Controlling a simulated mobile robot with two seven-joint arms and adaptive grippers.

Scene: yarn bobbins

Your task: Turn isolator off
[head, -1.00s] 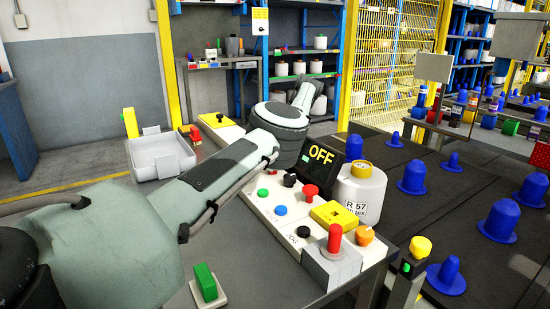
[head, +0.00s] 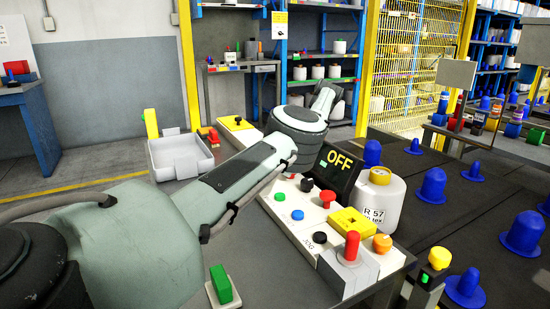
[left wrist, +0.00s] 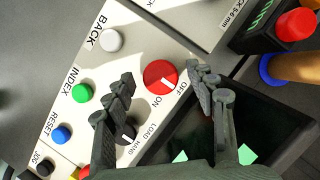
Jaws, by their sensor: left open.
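The isolator is a red round knob (left wrist: 158,74) with a white mark on the white control panel (left wrist: 105,67), with OFF and ON printed beside it. In the left wrist view my left gripper (left wrist: 161,76) is open, its fingertips on either side of the knob. Whether they touch it I cannot tell. The mark points towards the printed words, but I cannot tell which one. My right gripper is in neither view.
Green (left wrist: 82,93), blue (left wrist: 61,134) and white (left wrist: 111,40) buttons line the panel. A black knob (left wrist: 126,131) sits close to one finger. A white bobbin (head: 372,205) stands beside the display. A red-topped lever box (head: 348,266) stands at the panel's near end.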

